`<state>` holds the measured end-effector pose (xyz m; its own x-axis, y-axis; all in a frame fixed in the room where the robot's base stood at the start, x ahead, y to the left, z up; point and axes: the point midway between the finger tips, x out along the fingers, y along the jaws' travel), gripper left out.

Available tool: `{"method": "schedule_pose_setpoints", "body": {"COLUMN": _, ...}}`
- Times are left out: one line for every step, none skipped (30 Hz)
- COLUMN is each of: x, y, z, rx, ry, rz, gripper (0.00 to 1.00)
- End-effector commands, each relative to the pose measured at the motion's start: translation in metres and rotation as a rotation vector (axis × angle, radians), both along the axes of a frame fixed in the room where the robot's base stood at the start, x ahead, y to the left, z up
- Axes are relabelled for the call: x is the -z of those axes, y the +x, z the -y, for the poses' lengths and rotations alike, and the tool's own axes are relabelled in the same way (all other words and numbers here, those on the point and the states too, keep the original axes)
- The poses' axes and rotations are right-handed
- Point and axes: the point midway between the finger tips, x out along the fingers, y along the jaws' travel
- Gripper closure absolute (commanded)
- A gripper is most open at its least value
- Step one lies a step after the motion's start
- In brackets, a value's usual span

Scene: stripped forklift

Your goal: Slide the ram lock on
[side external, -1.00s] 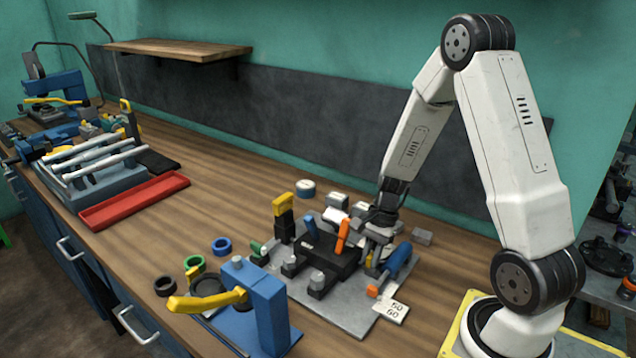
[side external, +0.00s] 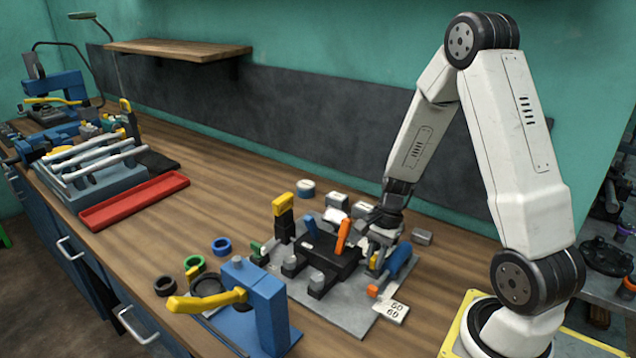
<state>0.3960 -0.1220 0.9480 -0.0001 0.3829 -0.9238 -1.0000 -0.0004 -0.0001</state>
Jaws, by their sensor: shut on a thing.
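My gripper (side external: 380,238) points down over the right rear part of a grey fixture plate (side external: 343,317). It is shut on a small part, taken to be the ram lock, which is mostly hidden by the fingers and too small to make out. A black block (side external: 327,258) with an upright orange lever (side external: 343,236) stands on the plate, just left of my gripper. A blue cylinder (side external: 401,260) lies tilted on the plate to the right of my gripper. Whether the held part touches anything on the plate cannot be told from here.
A yellow-topped clamp (side external: 283,212) stands at the plate's left rear. A blue press with a yellow handle (side external: 262,300) is at the front. Loose rings (side external: 221,246) lie to the left. A red tray (side external: 134,201) is farther left.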

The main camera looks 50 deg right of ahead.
Motion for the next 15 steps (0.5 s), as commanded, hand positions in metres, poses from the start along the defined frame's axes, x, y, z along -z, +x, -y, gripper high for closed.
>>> {"method": "schedule_pose_setpoints", "body": {"x": -0.0006, "y": -0.0032, "z": 0.0007, "rx": 0.002, "ry": -0.001, "rz": 0.001, "gripper": 1.00}}
{"method": "schedule_pose_setpoints", "body": {"x": -0.0006, "y": -0.0043, "z": 0.0008, "rx": 0.002, "ry": -0.001, "rz": 0.001, "gripper": 1.00}}
{"method": "schedule_pose_setpoints", "body": {"x": -0.0006, "y": -0.0050, "z": 0.0008, "rx": 0.002, "ry": -0.002, "rz": 0.001, "gripper": 1.00}}
{"method": "schedule_pose_setpoints", "body": {"x": -0.0006, "y": -0.0050, "z": 0.0008, "rx": 0.001, "ry": -0.002, "rz": 0.002, "gripper": 1.00}}
{"method": "schedule_pose_setpoints", "body": {"x": -0.0006, "y": -0.0049, "z": 0.0008, "rx": 0.001, "ry": -0.002, "rz": 0.002, "gripper": 1.00}}
{"method": "schedule_pose_setpoints", "body": {"x": -0.0006, "y": -0.0048, "z": 0.0008, "rx": 0.001, "ry": -0.002, "rz": 0.002, "gripper": 1.00}}
{"method": "schedule_pose_setpoints", "body": {"x": -0.0006, "y": -0.0048, "z": 0.0008, "rx": 0.001, "ry": -0.002, "rz": 0.002, "gripper": 1.00}}
{"method": "schedule_pose_setpoints", "body": {"x": -0.0006, "y": -0.0047, "z": 0.0008, "rx": 0.001, "ry": -0.002, "rz": 0.002, "gripper": 1.00}}
{"method": "schedule_pose_setpoints", "body": {"x": -0.0006, "y": -0.0047, "z": 0.0008, "rx": 0.001, "ry": -0.002, "rz": 0.002, "gripper": 1.00}}
{"method": "schedule_pose_setpoints", "body": {"x": -0.0006, "y": -0.0047, "z": 0.0008, "rx": 0.001, "ry": -0.002, "rz": 0.002, "gripper": 1.00}}
{"method": "schedule_pose_setpoints", "body": {"x": -0.0006, "y": -0.0046, "z": 0.0008, "rx": 0.001, "ry": -0.002, "rz": 0.002, "gripper": 0.71}}
{"method": "schedule_pose_setpoints", "body": {"x": -0.0006, "y": -0.0047, "z": 0.0008, "rx": 0.001, "ry": -0.002, "rz": 0.002, "gripper": 0.58}}
{"method": "schedule_pose_setpoints", "body": {"x": -0.0005, "y": -0.0047, "z": 0.0008, "rx": 0.001, "ry": -0.002, "rz": 0.002, "gripper": 0.48}}
{"method": "schedule_pose_setpoints", "body": {"x": -0.0006, "y": -0.0047, "z": 0.0007, "rx": 0.001, "ry": -0.001, "rz": 0.002, "gripper": 0.44}}
{"method": "schedule_pose_setpoints", "body": {"x": -0.0005, "y": -0.0048, "z": 0.0006, "rx": 0.001, "ry": -0.001, "rz": 0.002, "gripper": 0.44}}
